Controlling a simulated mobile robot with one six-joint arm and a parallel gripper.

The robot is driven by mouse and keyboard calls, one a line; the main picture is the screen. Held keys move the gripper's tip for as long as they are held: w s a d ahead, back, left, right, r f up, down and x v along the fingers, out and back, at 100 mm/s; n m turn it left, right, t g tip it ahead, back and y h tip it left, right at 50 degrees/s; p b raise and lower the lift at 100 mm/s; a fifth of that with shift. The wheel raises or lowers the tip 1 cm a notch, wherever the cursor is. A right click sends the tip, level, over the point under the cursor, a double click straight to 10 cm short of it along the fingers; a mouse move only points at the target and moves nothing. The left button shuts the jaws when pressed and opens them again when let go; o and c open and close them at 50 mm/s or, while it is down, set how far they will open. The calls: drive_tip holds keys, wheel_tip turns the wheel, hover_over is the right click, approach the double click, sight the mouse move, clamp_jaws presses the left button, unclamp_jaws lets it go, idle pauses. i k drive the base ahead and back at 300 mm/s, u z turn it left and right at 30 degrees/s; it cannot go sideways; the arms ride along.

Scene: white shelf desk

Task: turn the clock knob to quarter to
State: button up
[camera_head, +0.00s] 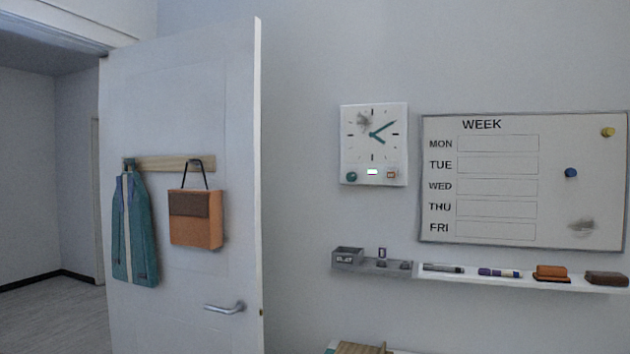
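A square white clock (401,155) hangs on the wall left of the whiteboard. A long teal hand (384,128) points up and right, roughly to the two o'clock place. The other hand is hard to make out, and a grey smudge (363,121) lies on the upper left of the dial. A round dark teal knob (351,176) sits at the clock's lower left corner. My gripper is not in view.
A whiteboard (497,234) marked WEEK hangs to the right. Below it a narrow ledge (455,280) holds markers and erasers, with a grey holder (347,256) at its left. An open door (232,110) with a handle (225,308) stands left. Bare wall surrounds the clock.

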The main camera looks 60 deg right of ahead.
sight(352, 176)
drive_tip(key=z, duration=0.9)
drive_tip(key=k, duration=0.1)
drive_tip(key=u, duration=2.2)
drive_tip(key=k, duration=1.5)
drive_tip(key=z, duration=1)
